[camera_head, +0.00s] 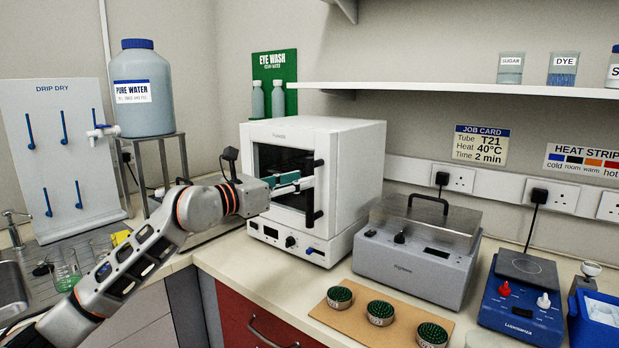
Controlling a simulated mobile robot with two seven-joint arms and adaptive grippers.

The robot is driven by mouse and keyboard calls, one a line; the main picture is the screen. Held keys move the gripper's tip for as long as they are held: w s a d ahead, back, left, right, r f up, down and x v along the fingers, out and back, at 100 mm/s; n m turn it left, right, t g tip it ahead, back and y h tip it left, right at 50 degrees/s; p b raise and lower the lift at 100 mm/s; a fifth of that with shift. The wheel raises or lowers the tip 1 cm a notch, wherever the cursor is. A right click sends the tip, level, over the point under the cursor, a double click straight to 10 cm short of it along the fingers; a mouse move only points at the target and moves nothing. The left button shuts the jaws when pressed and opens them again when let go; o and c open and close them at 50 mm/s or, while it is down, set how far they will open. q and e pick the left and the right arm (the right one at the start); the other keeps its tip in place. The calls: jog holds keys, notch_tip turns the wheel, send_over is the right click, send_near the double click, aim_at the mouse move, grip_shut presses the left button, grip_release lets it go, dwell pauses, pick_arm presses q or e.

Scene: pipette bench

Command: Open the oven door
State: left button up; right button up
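The oven is a white box (345,190) on the bench in the middle of the view. Its dark-windowed door (279,158) looks closed. A black upright handle (310,204) is on the right side of the door. My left gripper (303,183) reaches in from the left in front of the door. Its fingertips overlap the middle of the handle and hide that part. Whether they touch or enclose it, and how far apart they are, I cannot tell. My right gripper is not in view.
A grey lidded heater (418,255) stands right of the oven. Green-topped tube racks (380,312) sit on a brown mat in front. A pure water bottle (143,90) stands on a stand behind my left arm. Glass beakers (66,268) stand at the left.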

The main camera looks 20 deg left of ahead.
pick_arm(q)
jog(key=shift+x, duration=1.95)
grip_shut()
